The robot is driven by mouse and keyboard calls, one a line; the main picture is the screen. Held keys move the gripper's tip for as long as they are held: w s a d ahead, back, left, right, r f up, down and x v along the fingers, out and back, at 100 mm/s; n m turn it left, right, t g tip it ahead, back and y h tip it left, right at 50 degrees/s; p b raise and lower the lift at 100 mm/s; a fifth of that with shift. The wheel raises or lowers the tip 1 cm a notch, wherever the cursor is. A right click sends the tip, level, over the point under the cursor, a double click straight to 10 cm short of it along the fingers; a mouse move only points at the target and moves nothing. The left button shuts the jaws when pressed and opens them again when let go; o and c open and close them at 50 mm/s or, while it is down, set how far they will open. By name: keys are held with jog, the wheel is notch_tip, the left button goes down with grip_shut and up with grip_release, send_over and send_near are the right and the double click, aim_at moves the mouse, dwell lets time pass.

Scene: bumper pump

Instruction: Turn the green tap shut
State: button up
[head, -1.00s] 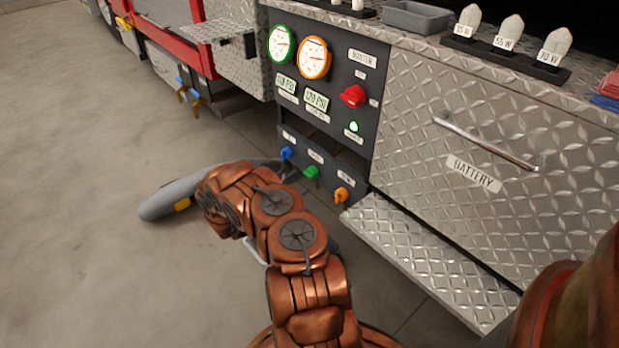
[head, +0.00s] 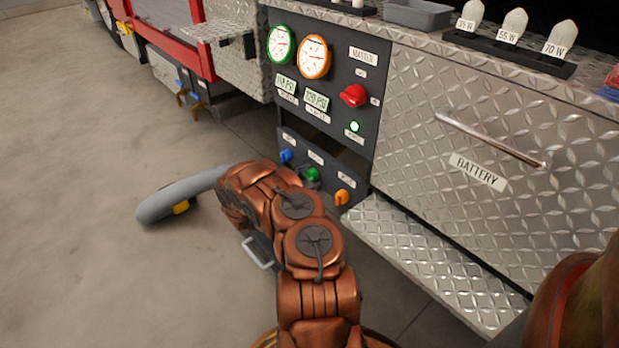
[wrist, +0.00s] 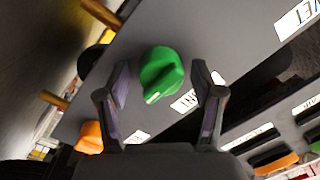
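The green tap (wrist: 162,75) is a round knob with a raised grip on the dark panel. In the wrist view it sits between and a little beyond the two fingers of my gripper (wrist: 163,95), which are spread apart on either side with gaps. My gripper is open and holds nothing. In the head view the green tap (head: 312,174) shows just past my arm, partly hidden by it, and my gripper's fingers are hidden behind the arm.
A blue tap (head: 286,155) is left of the green one and an orange tap (head: 342,197) is right. Above are gauges (head: 314,57) and a red knob (head: 354,95). A metal step (head: 430,255) juts out at right. A grey hose (head: 165,203) is at left.

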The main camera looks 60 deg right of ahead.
jog(key=c, duration=1)
jog(key=shift+o, duration=0.2)
